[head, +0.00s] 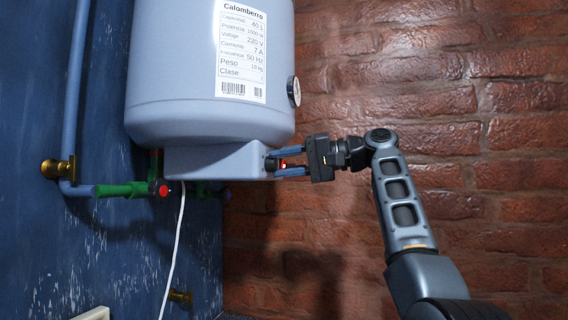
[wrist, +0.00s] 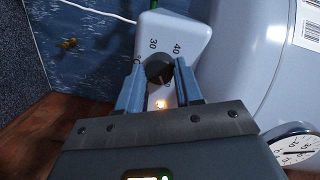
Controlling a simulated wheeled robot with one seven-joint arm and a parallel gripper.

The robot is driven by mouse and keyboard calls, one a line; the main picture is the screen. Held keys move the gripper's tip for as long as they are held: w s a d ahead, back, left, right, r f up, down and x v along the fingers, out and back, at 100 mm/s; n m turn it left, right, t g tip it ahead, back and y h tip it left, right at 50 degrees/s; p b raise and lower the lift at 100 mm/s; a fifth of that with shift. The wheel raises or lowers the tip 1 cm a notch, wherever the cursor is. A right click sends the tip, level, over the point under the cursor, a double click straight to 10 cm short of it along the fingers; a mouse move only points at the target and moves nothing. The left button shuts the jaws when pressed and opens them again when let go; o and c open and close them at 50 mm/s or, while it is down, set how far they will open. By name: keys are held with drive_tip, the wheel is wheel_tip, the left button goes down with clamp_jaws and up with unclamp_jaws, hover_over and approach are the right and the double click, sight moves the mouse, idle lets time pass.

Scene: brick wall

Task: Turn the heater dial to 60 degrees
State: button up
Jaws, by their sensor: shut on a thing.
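The heater (head: 200,115) is a pale blue-grey tank on the wall with a box-shaped housing (head: 215,160) below it. The dark round dial (head: 271,164) is on the right end of this housing. In the wrist view the dial (wrist: 159,69) shows between my fingers, with the marks 30 and 40 printed around it; other marks are hidden or unclear. My gripper (head: 278,164) comes from the right and is shut on the dial, one finger on each side. It also shows in the wrist view (wrist: 160,88). A small orange light glows beside the dial.
A round gauge (head: 294,91) sits on the tank's right side above my gripper. Pipes with green fittings (head: 122,190) and a red-capped valve (head: 163,190) are at left. A white cable (head: 175,250) hangs below the housing. The brick wall (head: 430,120) is behind my arm.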

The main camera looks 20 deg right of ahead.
idle(0.3)
drive_tip(key=o, duration=1)
drive_tip(key=shift+o, duration=0.2)
drive_tip(key=f+b+v, duration=0.1)
drive_tip(key=b+v, duration=0.1)
drive_tip(key=v, duration=0.5)
drive_tip(key=shift+s+d+r, duration=0.2)
drive_tip(key=shift+d+r, duration=0.15)
drive_tip(key=shift+r, duration=0.15)
